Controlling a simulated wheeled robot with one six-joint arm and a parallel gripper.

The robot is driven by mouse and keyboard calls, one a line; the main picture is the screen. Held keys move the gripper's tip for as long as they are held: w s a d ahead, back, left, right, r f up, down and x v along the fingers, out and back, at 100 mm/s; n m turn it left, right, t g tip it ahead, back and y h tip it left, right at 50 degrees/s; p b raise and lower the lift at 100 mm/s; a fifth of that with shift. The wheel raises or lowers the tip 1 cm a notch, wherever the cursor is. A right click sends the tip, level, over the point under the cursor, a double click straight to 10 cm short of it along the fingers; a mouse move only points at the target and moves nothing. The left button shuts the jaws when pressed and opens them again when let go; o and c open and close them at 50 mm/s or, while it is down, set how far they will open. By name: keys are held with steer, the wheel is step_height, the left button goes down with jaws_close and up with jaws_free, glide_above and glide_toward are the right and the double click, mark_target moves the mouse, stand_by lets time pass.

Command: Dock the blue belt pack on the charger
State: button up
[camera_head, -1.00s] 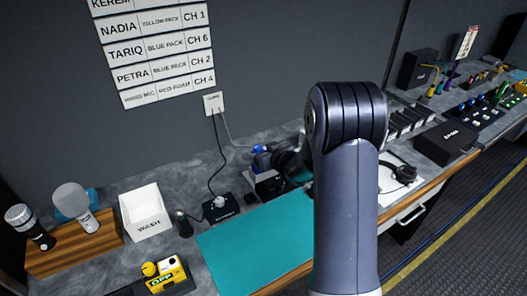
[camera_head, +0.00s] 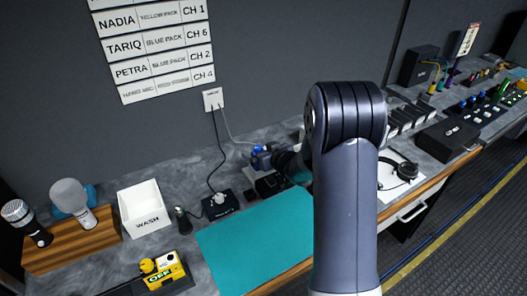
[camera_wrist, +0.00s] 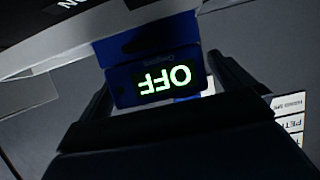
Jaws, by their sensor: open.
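The blue belt pack (camera_wrist: 155,75) shows in the wrist view between the two fingers of my gripper (camera_wrist: 160,95), which is open. Its lit display reads OFF and appears upside down. In the head view a small blue part of the pack (camera_head: 261,149) shows left of my arm, by a grey stand on the counter that looks like the charger (camera_head: 251,172). My arm hides much of that area, and the pack's seating is not visible.
A teal mat (camera_head: 255,240) lies clear in front. A yellow pack (camera_head: 166,271), a white WASH bin (camera_head: 145,208), a black power box (camera_head: 220,205) and a wooden microphone stand (camera_head: 75,245) are at left. A headset (camera_head: 402,168) and black box (camera_head: 447,139) are at right.

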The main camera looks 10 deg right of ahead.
steer(key=shift+s, duration=0.1)
steer(key=v, duration=1)
steer(key=shift+s+b, duration=0.25)
steer(key=shift+b, duration=0.1)
steer(key=shift+w+r, duration=0.1)
steer(key=x, duration=1)
steer(key=shift+w+p, duration=0.1)
steer(key=shift+p, duration=0.25)
steer(key=shift+w, duration=0.2)
steer(key=shift+r+p, duration=0.35)
steer(key=shift+p, duration=0.1)
steer(key=shift+f, duration=0.15)
